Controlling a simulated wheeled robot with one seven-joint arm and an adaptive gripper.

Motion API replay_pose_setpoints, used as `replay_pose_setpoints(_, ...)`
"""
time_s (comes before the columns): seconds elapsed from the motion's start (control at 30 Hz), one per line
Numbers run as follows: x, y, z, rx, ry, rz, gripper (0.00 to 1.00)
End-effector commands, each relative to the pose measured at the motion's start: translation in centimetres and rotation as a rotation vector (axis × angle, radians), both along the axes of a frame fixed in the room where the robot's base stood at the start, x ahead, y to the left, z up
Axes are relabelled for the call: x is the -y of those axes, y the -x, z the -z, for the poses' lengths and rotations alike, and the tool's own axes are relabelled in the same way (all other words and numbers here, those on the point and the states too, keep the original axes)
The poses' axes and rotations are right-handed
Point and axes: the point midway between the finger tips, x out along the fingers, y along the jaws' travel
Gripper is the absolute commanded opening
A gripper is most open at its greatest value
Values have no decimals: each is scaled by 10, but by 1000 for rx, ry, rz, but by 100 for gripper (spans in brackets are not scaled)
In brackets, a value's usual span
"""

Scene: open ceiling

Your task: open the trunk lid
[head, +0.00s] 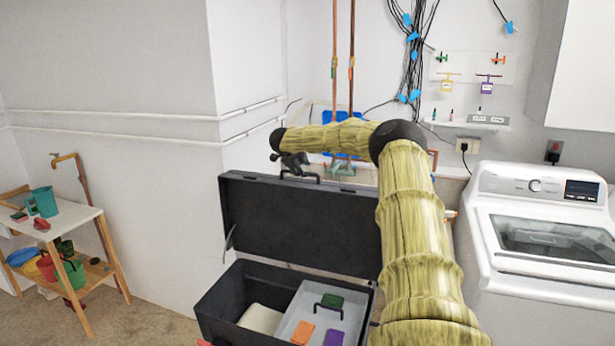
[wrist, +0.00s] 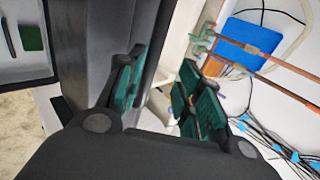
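The black trunk (head: 225,312) stands in the lower middle of the head view. Its lid (head: 285,215) is raised and stands nearly upright behind the box, with a dark handle (head: 300,176) on its upper edge. In the wrist view the lid (wrist: 95,35) is the dark panel at upper left. My gripper (head: 292,161) is just above the lid's top edge, by the handle. In the wrist view my gripper (wrist: 162,85) has its two green-padded fingers apart, with no object clearly held between them. One finger overlaps the lid's edge; I cannot tell if it touches.
Inside the trunk a grey tray (head: 312,308) holds coloured items. A white washing machine (head: 545,245) stands at right. A small wooden shelf table (head: 70,218) is at left. Pipes and cables (head: 412,60) run along the wall behind the lid. Open floor lies left of the trunk.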

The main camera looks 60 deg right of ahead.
Motion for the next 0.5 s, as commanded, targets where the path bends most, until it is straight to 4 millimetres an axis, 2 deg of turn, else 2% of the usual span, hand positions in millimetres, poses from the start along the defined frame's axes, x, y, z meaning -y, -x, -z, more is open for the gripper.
replay_pose_setpoints(0.5, -49, 11, -48, 4, 14, 1, 35)
